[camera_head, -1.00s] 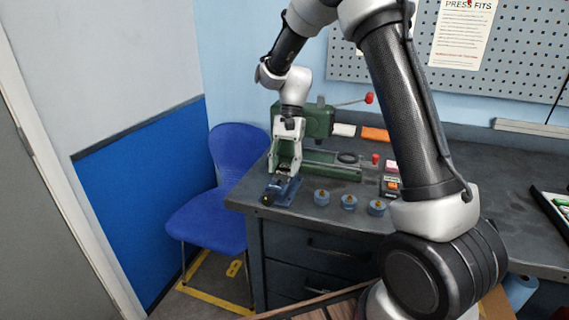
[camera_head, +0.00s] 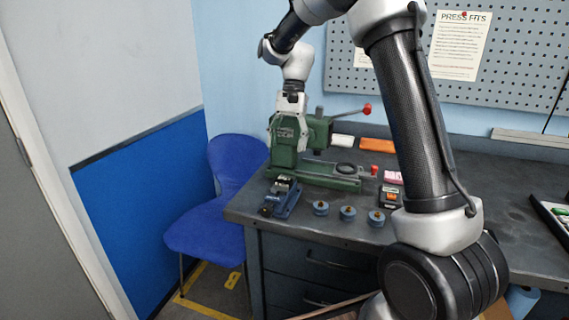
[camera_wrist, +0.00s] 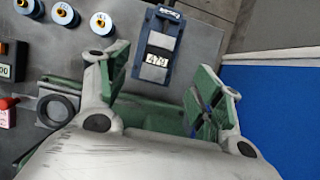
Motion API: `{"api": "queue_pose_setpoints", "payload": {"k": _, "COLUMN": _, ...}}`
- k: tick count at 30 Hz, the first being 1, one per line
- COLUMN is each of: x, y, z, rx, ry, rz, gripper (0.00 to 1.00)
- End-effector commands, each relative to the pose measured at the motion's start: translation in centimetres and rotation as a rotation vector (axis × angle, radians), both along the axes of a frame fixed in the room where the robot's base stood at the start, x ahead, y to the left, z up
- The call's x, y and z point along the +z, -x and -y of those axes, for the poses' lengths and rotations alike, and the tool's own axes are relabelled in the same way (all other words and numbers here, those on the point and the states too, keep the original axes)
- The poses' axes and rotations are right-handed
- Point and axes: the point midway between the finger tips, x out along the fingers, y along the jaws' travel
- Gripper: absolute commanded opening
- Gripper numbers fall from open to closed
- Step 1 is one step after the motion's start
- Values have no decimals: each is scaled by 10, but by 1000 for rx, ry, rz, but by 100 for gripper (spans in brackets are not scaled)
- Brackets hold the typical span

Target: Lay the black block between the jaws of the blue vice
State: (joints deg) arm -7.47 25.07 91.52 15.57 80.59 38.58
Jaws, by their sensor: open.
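The blue vice (camera_head: 284,200) sits at the left front corner of the bench. It also shows in the wrist view (camera_wrist: 149,76), at top centre. A black block (camera_wrist: 157,52) with white patches, one of them numbered, lies in the vice and appears to be between its jaws. In the head view the block (camera_head: 286,181) is a small dark shape at the vice's far end. My gripper (camera_head: 288,138) is open and empty, raised above the vice in front of the green press. Its spread fingers show in the wrist view (camera_wrist: 160,78), apart from the block.
The green press (camera_head: 318,130) with a red-tipped lever stands right behind my gripper. Several blue round pieces (camera_head: 347,213) line the bench front, right of the vice. A black box (camera_head: 390,197) stands beyond them. A blue chair (camera_head: 215,220) is left of the bench.

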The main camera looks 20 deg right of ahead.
Motion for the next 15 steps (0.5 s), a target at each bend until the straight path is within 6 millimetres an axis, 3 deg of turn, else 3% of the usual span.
{"api": "queue_pose_setpoints", "payload": {"k": 4, "x": 21, "y": -8, "z": 6, "rx": 0, "ry": 0, "rz": 1, "gripper": 66}}
{"api": "queue_pose_setpoints", "payload": {"k": 10, "x": 31, "y": -10, "z": 8, "rx": 0, "ry": 0, "rz": 0, "gripper": 66}}
{"api": "queue_pose_setpoints", "payload": {"k": 15, "x": 47, "y": 4, "z": 16, "rx": 22, "ry": 2, "rz": 46, "gripper": 66}}
